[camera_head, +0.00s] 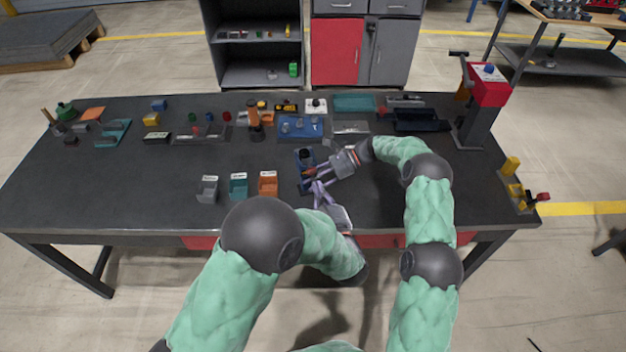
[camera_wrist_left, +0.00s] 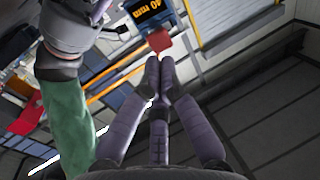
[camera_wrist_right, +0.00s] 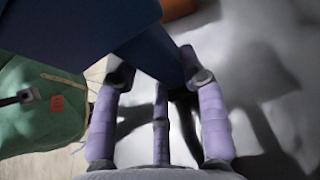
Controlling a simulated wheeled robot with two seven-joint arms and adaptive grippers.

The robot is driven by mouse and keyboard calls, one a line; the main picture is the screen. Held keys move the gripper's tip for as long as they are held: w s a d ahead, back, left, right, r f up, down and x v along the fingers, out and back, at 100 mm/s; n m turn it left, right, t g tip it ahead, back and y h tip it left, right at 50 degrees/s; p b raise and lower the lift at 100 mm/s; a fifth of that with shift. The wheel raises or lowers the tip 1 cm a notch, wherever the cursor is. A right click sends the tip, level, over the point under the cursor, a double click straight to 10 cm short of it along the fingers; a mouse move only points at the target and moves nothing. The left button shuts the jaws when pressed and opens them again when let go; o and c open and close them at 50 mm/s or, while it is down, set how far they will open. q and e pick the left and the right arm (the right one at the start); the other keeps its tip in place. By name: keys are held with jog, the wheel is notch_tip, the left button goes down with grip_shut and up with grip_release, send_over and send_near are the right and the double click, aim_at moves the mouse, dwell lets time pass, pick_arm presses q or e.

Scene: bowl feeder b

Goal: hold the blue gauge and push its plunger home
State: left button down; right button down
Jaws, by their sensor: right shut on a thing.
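The blue gauge (camera_head: 304,155) is near the middle of the bench, partly hidden by my grippers. In the left wrist view the gauge (camera_wrist_left: 150,12) shows "40 mm" in orange, with a red plunger end (camera_wrist_left: 159,40) facing my left gripper. My right gripper (camera_head: 308,172) is shut on the gauge; in the right wrist view the dark blue body (camera_wrist_right: 152,52) lies between its fingers (camera_wrist_right: 156,68). My left gripper (camera_head: 316,186) has its fingertips (camera_wrist_left: 159,62) together, just short of the red end. I cannot tell whether they touch it.
Grey (camera_head: 208,189), teal (camera_head: 238,186) and orange (camera_head: 268,184) bins stand left of my grippers. A blue tray (camera_head: 302,128) lies behind them. A red-topped press (camera_head: 487,88) stands at the right end. The bench's front left is clear.

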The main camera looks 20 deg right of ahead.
pick_arm(q)
jog(key=shift+w, duration=1.3)
pick_arm(e)
jog(key=shift+s+f, duration=0.1)
jog(key=shift+f, duration=0.1)
pick_arm(q)
jog(key=shift+w, duration=1.2)
dwell(0.5)
jog(key=shift+s, duration=0.1)
send_near(312, 173)
jog(key=shift+w+r, duration=0.1)
jog(key=shift+w, duration=1)
pick_arm(e)
jog(key=c, duration=0.6)
grip_release()
jog(key=shift+r, duration=0.1)
jog(key=shift+d+r, duration=0.1)
